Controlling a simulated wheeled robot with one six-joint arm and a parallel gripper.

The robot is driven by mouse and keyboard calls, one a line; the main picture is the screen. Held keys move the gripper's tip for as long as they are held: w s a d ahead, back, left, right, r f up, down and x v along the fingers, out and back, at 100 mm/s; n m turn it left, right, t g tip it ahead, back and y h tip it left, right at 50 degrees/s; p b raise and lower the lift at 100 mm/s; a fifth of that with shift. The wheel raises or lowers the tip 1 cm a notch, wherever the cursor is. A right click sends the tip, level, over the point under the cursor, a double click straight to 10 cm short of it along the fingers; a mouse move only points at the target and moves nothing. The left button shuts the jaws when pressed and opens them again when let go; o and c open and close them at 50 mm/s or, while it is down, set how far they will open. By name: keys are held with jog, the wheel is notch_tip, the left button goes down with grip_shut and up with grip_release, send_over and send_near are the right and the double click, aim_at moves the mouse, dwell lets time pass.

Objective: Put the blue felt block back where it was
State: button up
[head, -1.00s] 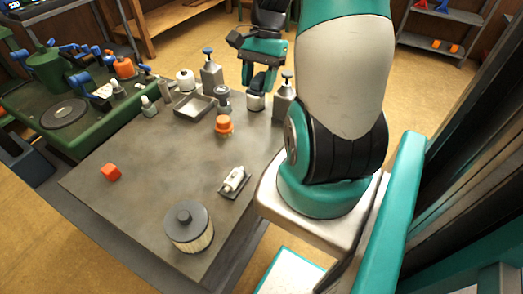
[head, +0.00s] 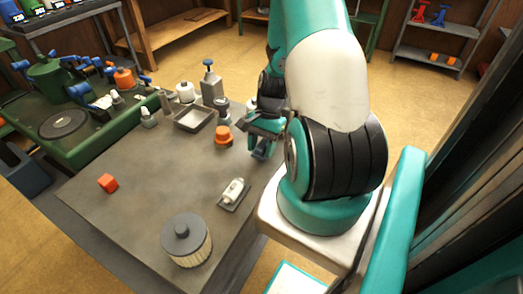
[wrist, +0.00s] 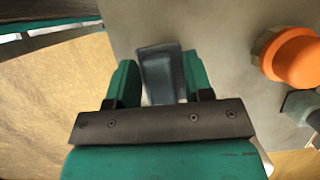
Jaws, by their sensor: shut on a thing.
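The blue felt block (wrist: 160,74) shows in the wrist view as a dark slate-blue piece between the two teal fingers. My gripper (wrist: 160,84) is shut on it. In the head view my gripper (head: 262,150) is at the right edge of the grey table (head: 150,160), just right of an orange-capped piece (head: 223,137). The block cannot be made out clearly there. In the wrist view the tabletop lies beyond the block and floor shows at left. I cannot tell whether the block touches the table.
The orange cap (wrist: 293,58) is close at right in the wrist view. A small white part on a dark plate (head: 233,193), a ribbed filter (head: 187,241), an orange cube (head: 108,183) and a grey tray (head: 194,117) stand on the table. The middle is clear.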

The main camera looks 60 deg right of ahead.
jog(key=shift+f, duration=0.85)
jog(key=shift+f, duration=0.2)
jog(key=o, duration=1)
jog(key=shift+c, duration=0.2)
jog(key=shift+r, duration=0.15)
